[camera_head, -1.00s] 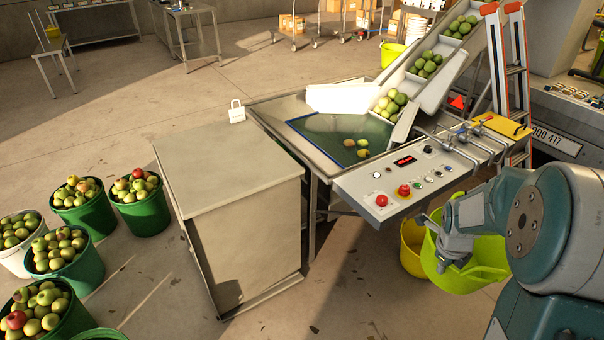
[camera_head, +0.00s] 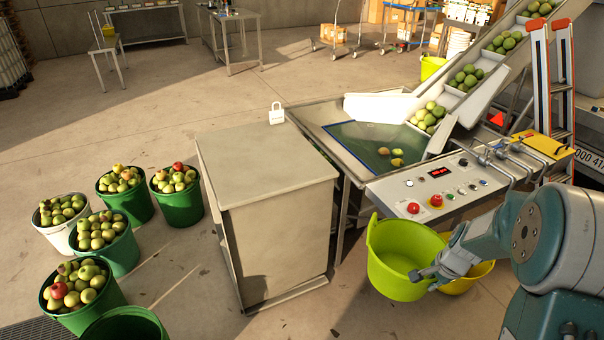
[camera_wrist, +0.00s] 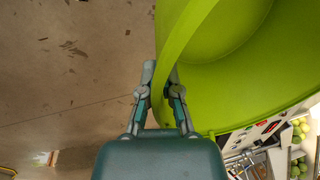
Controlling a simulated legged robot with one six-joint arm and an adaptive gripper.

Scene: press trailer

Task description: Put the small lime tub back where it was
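The lime tub (camera_head: 392,268) hangs in front of the press's control panel, slightly tilted, its visible inside empty. My gripper (camera_head: 430,274) is at the tub's right side. In the wrist view, my gripper (camera_wrist: 162,75) has its two fingers close together on either side of a lime band at the tub's edge; I cannot tell whether it is rim or handle. The tub's wall (camera_wrist: 235,95) fills the upper right there. The tub appears to be held clear of the floor.
A yellow tub (camera_head: 472,280) is behind my gripper, partly hidden. The control panel (camera_head: 425,192) and sorting table (camera_head: 360,150) stand behind the lime tub. A grey cabinet (camera_head: 265,170) is to the left, with green apple buckets (camera_head: 180,205) beyond. Floor between cabinet and lime tub is open.

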